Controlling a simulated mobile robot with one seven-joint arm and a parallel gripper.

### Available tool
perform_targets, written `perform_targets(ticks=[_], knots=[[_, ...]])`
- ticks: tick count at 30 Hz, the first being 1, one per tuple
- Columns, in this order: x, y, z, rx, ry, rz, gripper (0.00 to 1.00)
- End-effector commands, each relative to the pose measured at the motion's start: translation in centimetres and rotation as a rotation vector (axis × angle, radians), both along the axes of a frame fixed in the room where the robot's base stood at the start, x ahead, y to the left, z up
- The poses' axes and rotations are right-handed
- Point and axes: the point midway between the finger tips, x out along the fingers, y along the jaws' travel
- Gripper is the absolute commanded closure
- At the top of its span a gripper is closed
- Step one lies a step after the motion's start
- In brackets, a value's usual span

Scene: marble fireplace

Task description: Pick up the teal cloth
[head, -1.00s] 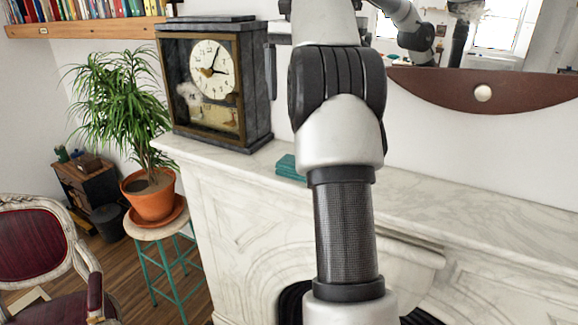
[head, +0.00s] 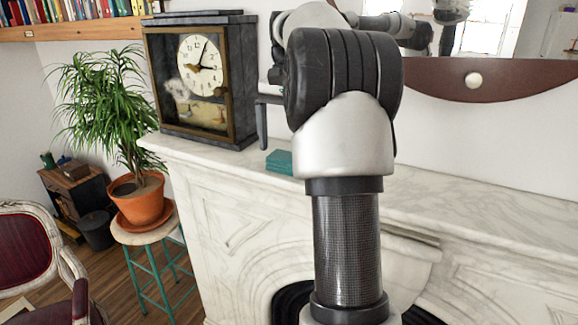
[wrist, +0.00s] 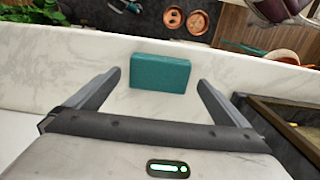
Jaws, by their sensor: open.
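The teal cloth (head: 280,161) is a small folded block on the white marble mantel, just right of the clock; my arm partly covers its surroundings in the head view. In the wrist view the cloth (wrist: 160,73) lies flat near the mantel's front edge. My gripper (wrist: 160,80) is open, with one finger to each side of the cloth and a gap at both sides. In the head view a grey finger of my gripper (head: 263,146) hangs down behind the cloth, close above the mantel.
A dark stone clock (head: 200,80) stands on the mantel (head: 480,205) to the left. A potted plant (head: 138,205) sits on a teal-legged stool below. A brown-framed mirror (head: 470,80) hangs behind. The mantel's right part is clear.

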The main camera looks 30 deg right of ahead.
Motion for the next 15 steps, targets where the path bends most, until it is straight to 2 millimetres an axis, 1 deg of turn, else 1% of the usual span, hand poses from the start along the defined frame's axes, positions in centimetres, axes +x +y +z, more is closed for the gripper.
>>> perform_targets(ticks=[1, 5, 13, 14, 15], knots=[[-0.1, 0.0, -1.0, 0.001, 0.002, -0.001, 0.00], [0.0, -0.1, -2.3, 0.000, 0.000, -0.001, 0.00], [0.0, -0.1, -2.5, 0.000, 0.000, -0.001, 0.00], [0.0, -0.1, -2.5, 0.000, 0.000, -0.001, 0.03], [0.0, -0.1, -2.5, 0.000, 0.000, -0.001, 0.10]])
